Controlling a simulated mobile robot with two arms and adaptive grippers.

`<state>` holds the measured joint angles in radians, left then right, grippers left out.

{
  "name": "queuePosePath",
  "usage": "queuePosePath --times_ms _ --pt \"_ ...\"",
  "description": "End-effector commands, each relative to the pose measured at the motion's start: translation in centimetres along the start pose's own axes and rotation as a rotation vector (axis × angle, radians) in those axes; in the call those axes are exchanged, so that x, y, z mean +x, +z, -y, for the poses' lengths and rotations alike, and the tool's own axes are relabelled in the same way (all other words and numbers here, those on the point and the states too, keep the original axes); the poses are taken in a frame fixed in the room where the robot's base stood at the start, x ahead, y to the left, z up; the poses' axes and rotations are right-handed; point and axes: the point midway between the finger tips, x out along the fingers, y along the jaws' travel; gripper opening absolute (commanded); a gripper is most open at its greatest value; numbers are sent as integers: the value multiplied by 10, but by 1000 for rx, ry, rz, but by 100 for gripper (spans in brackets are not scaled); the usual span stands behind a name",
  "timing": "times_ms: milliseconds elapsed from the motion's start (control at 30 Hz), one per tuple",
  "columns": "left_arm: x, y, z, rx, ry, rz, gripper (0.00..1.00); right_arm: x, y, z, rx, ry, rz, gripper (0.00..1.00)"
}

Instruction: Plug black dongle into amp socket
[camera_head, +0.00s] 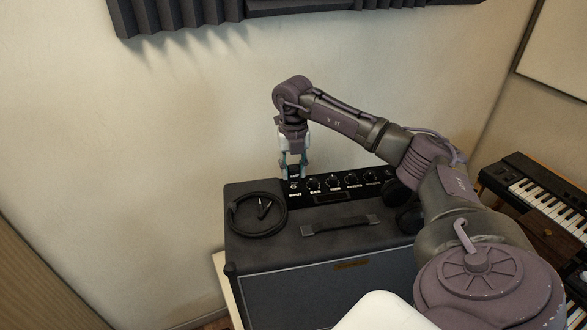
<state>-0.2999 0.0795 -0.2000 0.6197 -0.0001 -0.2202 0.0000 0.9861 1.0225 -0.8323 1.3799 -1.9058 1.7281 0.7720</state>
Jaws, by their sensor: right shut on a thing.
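The black amp (350,264) stands in the middle of the view, with a row of knobs along its top rear panel. The label "INPUT" and the socket area (294,187) are at the left end of that panel. My right gripper (292,176) points down right over this area, with its fingers close together. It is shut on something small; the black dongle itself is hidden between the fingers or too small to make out. I cannot tell whether it touches the socket. My left gripper is not in view.
A coiled black cable (257,214) lies on the amp's top left, beside the carrying handle (341,225). Black headphones (404,204) rest at the top right, partly behind my arm. A keyboard (545,196) stands at right. The wall is close behind the amp.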

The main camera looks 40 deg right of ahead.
Motion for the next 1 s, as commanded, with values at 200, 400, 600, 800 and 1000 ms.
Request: queuePosePath --times_ms 200,400,600,800,1000 --pt "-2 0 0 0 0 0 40 0 0 0 0 0 0 2" --pt "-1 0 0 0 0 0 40 0 0 0 0 0 0 2" --pt "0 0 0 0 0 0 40 2 0 0 0 0 0 2" --pt "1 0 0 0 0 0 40 5 0 0 0 0 0 2" --pt "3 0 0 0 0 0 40 7 0 0 0 0 -1 2"
